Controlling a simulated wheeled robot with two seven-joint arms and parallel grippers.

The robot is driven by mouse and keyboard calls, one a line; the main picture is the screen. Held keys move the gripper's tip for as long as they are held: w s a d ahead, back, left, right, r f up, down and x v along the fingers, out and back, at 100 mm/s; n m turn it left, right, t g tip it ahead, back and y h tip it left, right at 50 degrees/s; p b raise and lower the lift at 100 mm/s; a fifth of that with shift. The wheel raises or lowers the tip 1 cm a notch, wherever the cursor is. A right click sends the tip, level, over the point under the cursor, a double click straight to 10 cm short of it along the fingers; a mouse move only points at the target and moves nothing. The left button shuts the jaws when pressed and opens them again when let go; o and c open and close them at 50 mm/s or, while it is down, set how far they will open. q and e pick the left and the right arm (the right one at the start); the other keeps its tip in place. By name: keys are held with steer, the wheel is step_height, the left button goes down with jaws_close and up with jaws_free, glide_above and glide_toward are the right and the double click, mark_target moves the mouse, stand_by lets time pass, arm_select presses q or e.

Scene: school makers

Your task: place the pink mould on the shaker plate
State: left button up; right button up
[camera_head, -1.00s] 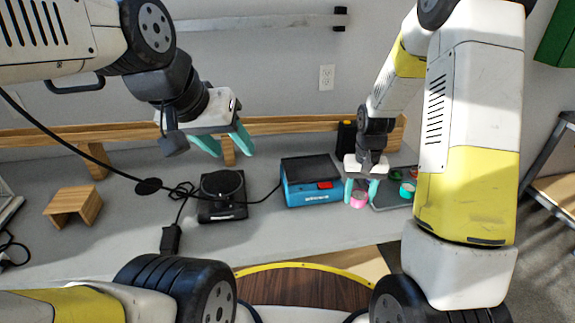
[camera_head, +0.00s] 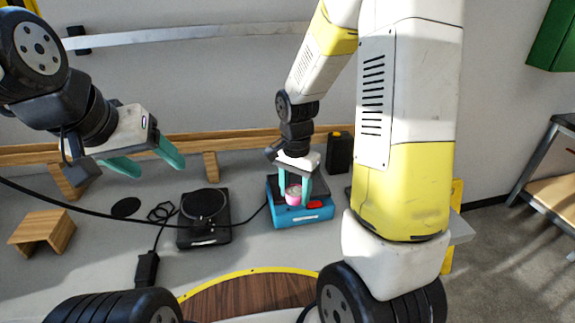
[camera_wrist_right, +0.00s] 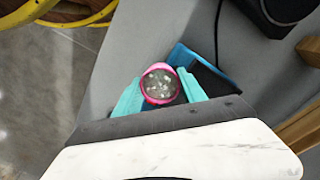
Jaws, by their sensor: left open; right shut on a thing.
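The small round pink mould (camera_head: 293,196) is between the teal fingers of my right gripper (camera_head: 294,201), which is shut on it. The mould is upright over the blue box (camera_head: 287,220) with a dark flat top plate and red switch; I cannot tell whether it touches the plate. In the right wrist view the mould (camera_wrist_right: 160,84) has a pink rim and grey speckled contents, and the blue box (camera_wrist_right: 184,55) shows partly behind it. My left gripper (camera_head: 156,168) is open and empty, above the table at the left.
A black device with a round plate (camera_head: 205,205) stands left of the blue box, with cables around it. A wooden block stand (camera_head: 42,232) is at the left. A dark container (camera_head: 340,152) stands behind the box. My right arm hides the table's right part.

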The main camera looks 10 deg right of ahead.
steer(key=w+d, duration=0.1)
steer(key=w, duration=0.3)
steer(key=w+d, duration=0.1)
steer(key=w, duration=0.2)
steer(key=w+d+f, duration=0.1)
steer(key=w, duration=0.3)
steer(key=shift+w+d+f, duration=0.1)
steer(key=shift+w+d, duration=0.1)
steer(key=shift+w, duration=0.15)
steer(key=shift+f, duration=1.75)
steer(key=shift+f, duration=0.15)
steer(key=o, duration=1.4)
